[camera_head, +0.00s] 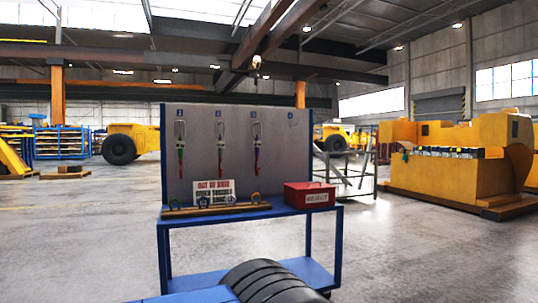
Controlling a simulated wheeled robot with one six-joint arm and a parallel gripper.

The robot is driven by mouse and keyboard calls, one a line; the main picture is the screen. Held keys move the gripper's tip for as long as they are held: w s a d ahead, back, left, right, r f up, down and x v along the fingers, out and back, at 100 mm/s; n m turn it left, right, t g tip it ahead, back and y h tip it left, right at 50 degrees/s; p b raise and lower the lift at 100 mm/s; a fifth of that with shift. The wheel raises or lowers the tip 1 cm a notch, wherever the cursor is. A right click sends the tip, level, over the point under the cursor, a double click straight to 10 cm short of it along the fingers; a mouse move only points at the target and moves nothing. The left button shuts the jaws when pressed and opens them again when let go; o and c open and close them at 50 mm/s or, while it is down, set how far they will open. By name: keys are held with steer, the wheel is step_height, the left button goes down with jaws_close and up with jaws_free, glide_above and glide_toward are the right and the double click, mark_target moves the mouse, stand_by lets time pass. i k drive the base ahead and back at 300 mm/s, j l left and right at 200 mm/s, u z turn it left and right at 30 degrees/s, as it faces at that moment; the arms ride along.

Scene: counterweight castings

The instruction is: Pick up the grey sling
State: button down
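Three slings hang in a row on a grey upright panel (280,180) at the back of a blue cart. I cannot make out a sling that is plainly grey. A fourth marked place (291,125) at the panel's right shows no sling. My gripper is not in view.
The blue cart (335,215) carries a white sign (214,191) with red and black lettering, a wooden bar (215,209) with several rings or shackles, and a red box (309,195). A metal rack (355,165) and yellow castings (440,170) stand right. Floor beside the cart is clear.

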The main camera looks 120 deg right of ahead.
mark_target(220, 143)
steer(key=z, duration=3.65)
steer(key=i+l, duration=0.2)
steer(key=i, duration=0.25)
steer(key=i+l+u, duration=0.1)
steer(key=i, duration=0.4)
steer(key=l, duration=0.1)
